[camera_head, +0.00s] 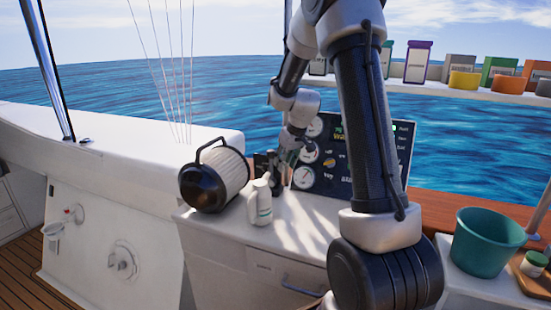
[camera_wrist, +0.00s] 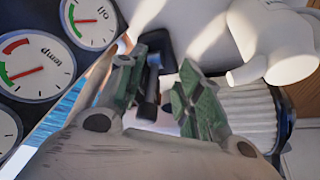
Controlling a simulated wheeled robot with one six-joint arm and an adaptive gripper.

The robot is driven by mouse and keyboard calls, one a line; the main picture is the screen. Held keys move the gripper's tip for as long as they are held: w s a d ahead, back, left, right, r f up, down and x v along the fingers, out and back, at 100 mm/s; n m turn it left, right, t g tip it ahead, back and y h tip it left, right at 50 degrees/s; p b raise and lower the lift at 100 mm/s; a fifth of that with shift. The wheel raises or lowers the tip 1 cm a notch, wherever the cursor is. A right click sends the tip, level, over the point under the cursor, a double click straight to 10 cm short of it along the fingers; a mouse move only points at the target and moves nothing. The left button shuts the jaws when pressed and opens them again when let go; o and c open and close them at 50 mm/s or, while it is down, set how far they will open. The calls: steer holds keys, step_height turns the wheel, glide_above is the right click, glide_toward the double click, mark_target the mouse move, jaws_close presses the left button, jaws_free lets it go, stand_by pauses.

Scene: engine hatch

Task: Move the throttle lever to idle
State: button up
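The throttle lever appears to be the black bar with a bracket-like base (camera_wrist: 150,95) in the wrist view, in front of the gauge panel. My gripper (camera_wrist: 165,88) has its two green-padded fingers apart. The black bar stands between them, close to the left finger, with a gap to the right one. I cannot tell whether the left finger touches it. In the head view my gripper (camera_head: 284,165) points down at the left end of the dark gauge panel (camera_head: 330,178). The lever cannot be made out there.
A teal bucket (camera_head: 485,242) is at the right. Several jars and boxes line a shelf (camera_head: 480,92). The white counter (camera_head: 300,228) is clear in front.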

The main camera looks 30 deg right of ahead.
steer(key=shift+s+d, duration=0.15)
steer(key=shift+s, duration=0.95)
steer(key=shift+s+d, duration=0.1)
steer(key=shift+s, duration=0.95)
steer(key=s+a+f+m+g, duration=0.2)
steer(key=s, duration=0.5)
steer(key=s+a+r+t, duration=0.1)
steer(key=s+a+r, duration=0.2)
steer(key=s+r, duration=0.5)
steer(key=s+a+r+t, duration=0.1)
steer(key=s+a+r, duration=0.2)
steer(key=s+r, duration=0.5)
steer(key=s, duration=0.7)
steer(key=shift+s+a+r+n+h, duration=0.15)
steer(key=shift+s+r+n+h, duration=0.05)
steer(key=shift+r+n+h, duration=0.1)
